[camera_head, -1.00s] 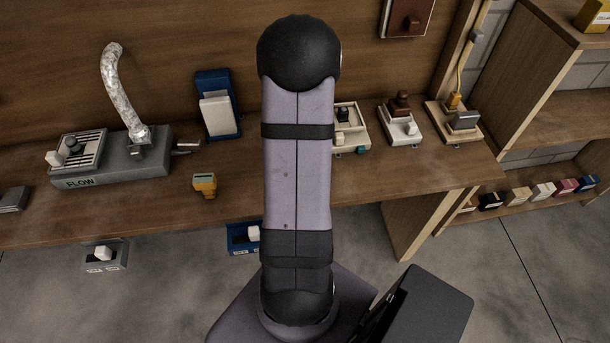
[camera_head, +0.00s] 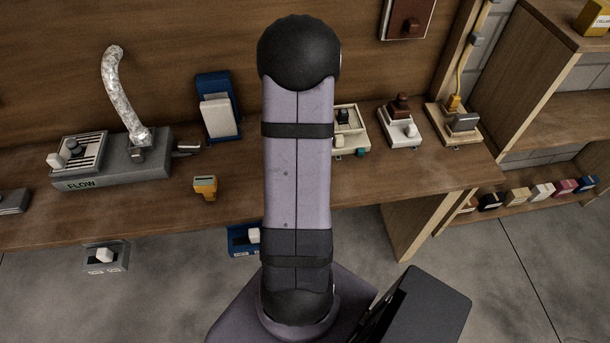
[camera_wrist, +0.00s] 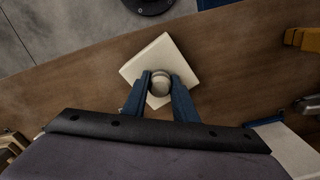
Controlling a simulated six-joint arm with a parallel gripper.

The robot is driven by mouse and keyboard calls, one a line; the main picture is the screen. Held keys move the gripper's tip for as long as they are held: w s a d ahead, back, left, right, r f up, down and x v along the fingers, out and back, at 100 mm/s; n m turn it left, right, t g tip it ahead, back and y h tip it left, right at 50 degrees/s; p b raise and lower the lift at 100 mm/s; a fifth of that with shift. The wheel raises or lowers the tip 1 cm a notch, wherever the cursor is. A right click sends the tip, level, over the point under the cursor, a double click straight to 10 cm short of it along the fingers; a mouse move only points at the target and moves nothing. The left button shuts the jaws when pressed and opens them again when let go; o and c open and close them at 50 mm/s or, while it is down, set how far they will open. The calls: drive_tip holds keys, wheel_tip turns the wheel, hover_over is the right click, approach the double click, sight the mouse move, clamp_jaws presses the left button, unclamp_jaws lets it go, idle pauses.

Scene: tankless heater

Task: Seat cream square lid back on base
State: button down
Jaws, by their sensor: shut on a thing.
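The cream square lid (camera_wrist: 152,58) is in the wrist view, with a round knob on its top. My gripper (camera_wrist: 161,82) has its two blue fingers shut on that knob, and the lid is in front of the brown bench top. I cannot tell how high the lid is above the bench. In the head view my arm hides the lid and gripper. A cream open box (camera_head: 358,127), possibly the base, stands on the bench just right of my arm, which partly hides it. A dark part shows inside it and a teal knob at its front.
Bare bench shows along the front right.

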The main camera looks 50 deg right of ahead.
drive_tip(key=shift+d+r+p, duration=0.15)
drive_tip(key=shift+r+p, duration=0.15)
drive_tip(key=shift+r, duration=0.3)
drive_tip(key=shift+w+r, duration=0.1)
drive_tip(key=shift+r, duration=0.1)
drive_tip(key=shift+r+p, duration=2.3)
drive_tip(key=shift+r, duration=0.05)
